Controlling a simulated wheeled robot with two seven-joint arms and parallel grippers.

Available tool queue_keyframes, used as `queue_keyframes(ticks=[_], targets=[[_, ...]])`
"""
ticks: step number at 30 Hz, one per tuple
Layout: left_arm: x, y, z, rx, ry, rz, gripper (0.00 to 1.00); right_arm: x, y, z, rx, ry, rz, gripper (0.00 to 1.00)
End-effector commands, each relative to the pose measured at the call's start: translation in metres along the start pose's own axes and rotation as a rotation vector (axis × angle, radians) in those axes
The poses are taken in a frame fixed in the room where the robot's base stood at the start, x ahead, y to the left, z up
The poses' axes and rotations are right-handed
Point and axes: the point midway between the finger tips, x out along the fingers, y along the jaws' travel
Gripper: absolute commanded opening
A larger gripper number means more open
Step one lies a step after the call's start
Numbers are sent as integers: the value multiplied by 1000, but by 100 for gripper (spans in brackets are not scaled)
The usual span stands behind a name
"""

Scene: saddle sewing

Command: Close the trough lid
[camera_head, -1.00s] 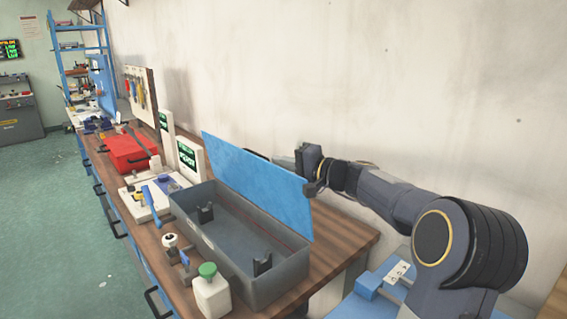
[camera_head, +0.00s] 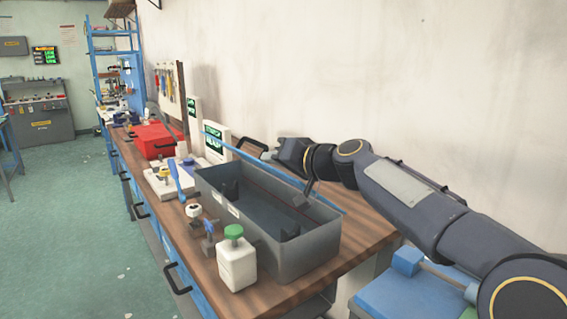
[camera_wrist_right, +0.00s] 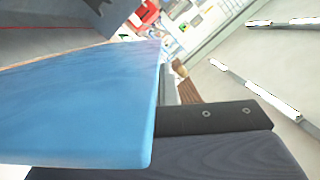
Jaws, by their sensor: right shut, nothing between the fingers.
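The grey trough (camera_head: 300,262) stands open on the wooden bench, with dark brackets inside. Its blue lid (camera_head: 325,201) is hinged along the wall side and shows nearly edge-on in the head view, raised at a tilt above the trough. In the right wrist view the lid's broad blue face (camera_wrist_right: 85,105) fills the left side. My right gripper (camera_head: 290,154) is shut and empty, at the wall side of the lid and close to it. I cannot tell whether it touches the lid. Its dark body (camera_wrist_right: 215,118) shows beside the lid's edge. My left gripper is out of view.
A white bottle with a green cap (camera_head: 236,262) and small tools stand in front of the trough. A red box (camera_head: 153,141) and small display units (camera_head: 216,146) are farther along the bench. The wall is close behind my right arm. The floor at left is clear.

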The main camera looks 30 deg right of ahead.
Motion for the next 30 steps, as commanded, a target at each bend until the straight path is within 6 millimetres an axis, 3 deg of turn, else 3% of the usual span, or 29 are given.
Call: queue_keyframes(ticks=[3, 15, 21, 30], targets=[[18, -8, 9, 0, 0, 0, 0, 6, 4, 24, -109, -2, 22, 0], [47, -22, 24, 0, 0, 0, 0, 21, 17, 87, -451, -3, 110, 0], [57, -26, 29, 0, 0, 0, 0, 27, 26, 108, -569, -2, 141, 0], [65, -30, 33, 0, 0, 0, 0, 30, 35, 122, -561, -2, 140, 0]])
